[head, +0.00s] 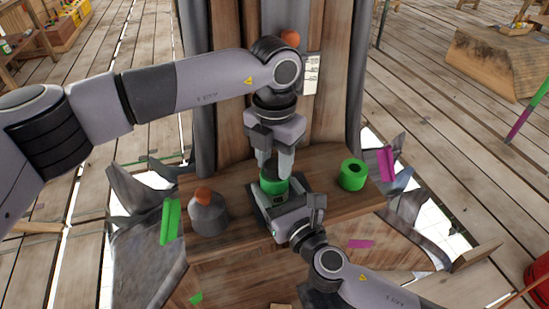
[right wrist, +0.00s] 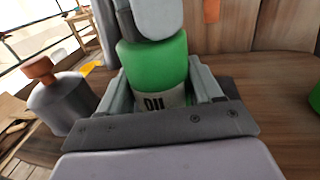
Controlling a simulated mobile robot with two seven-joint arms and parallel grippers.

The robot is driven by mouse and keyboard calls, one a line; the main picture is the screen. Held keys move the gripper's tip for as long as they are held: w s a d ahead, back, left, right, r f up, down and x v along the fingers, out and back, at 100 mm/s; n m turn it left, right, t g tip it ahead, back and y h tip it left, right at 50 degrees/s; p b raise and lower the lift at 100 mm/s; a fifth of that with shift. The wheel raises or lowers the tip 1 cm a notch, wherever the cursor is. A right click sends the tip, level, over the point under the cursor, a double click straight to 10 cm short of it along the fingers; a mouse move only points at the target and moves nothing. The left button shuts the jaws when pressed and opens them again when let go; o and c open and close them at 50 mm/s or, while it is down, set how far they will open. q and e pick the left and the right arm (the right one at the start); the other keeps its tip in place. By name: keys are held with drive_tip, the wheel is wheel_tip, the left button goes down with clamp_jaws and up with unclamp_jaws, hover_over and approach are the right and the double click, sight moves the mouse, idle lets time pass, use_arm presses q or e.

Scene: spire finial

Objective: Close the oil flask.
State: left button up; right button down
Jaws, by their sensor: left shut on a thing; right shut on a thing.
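The oil flask (right wrist: 158,65) is green with a pale label reading "OIL" and stands upright on the wooden ledge. It also shows in the head view (head: 273,187). My right gripper (head: 280,204) is shut around its lower body from the front. My left gripper (head: 274,164) points straight down over the flask top, its fingers closed on a dark piece (head: 269,172) there, apparently the cap. In the right wrist view a left finger (right wrist: 157,18) covers most of the flask's top. I cannot tell whether the cap is fully seated.
A grey flask with an orange top (head: 208,214) stands left on the ledge. A green cylinder with a dark hole (head: 353,175) stands right. The wooden ledge (head: 325,197) has bare room between it and my right gripper. A wooden spire rises behind.

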use_arm(q)
drive_tip(key=m, duration=0.6)
drive_tip(key=o, duration=1.2)
drive_tip(key=shift+c, duration=0.2)
drive_tip(key=shift+r, duration=0.1)
wheel_tip(320, 180, up, 4)
drive_tip(key=shift+r, duration=0.15)
drive_tip(key=shift+c, duration=0.4)
drive_tip(key=shift+r+n, duration=1.6)
drive_tip(key=shift+r, duration=0.15)
